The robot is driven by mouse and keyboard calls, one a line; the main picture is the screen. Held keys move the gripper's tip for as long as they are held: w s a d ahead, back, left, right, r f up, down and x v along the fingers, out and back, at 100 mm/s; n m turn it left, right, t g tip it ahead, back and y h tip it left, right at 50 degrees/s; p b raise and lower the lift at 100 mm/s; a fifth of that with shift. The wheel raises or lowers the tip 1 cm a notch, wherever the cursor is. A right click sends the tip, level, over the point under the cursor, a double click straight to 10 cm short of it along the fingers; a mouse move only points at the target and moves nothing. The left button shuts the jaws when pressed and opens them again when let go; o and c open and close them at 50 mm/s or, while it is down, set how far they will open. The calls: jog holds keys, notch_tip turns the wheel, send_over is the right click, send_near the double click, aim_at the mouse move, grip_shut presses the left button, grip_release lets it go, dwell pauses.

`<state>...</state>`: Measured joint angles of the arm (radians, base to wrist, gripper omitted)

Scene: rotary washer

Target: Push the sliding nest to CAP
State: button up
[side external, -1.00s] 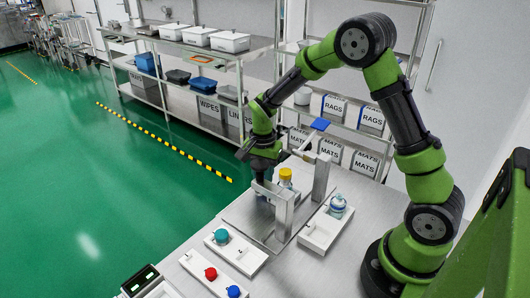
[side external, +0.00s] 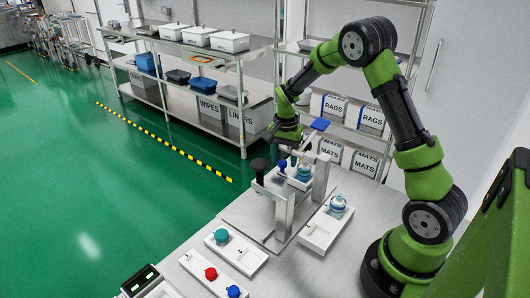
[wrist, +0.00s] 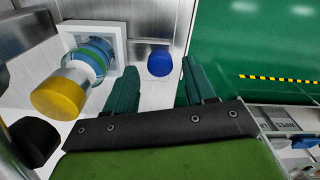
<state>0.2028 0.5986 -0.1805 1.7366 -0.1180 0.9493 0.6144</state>
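The sliding nest (side external: 297,184) is a small white block under the metal frame, with a clear blue-topped bottle (side external: 304,172) in it. In the wrist view the nest (wrist: 118,35) is a white square frame at upper left. A yellow-ended cylinder (wrist: 58,95) overlaps the bottle (wrist: 98,52) there; I cannot tell if they touch. A round blue knob (wrist: 160,62) is beside the nest and also shows in the side view (side external: 282,163). My gripper (side external: 289,137) is above and behind the nest. Its fingers (wrist: 160,85) are apart and empty, with the knob beyond them. No CAP label is readable.
A black knob (side external: 258,165) stands left of the metal frame (side external: 283,207). A white tray with a bottle (side external: 338,206) is on the right. Trays with teal (side external: 221,237), red (side external: 211,273) and blue (side external: 234,291) pieces are in front. Shelving (side external: 240,70) stands behind.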

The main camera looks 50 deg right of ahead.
jog(key=shift+a, duration=0.1)
jog(key=shift+r, duration=0.15)
notch_tip(320, 180, up, 17)
jog(key=shift+f, duration=0.2)
dwell(0.5)
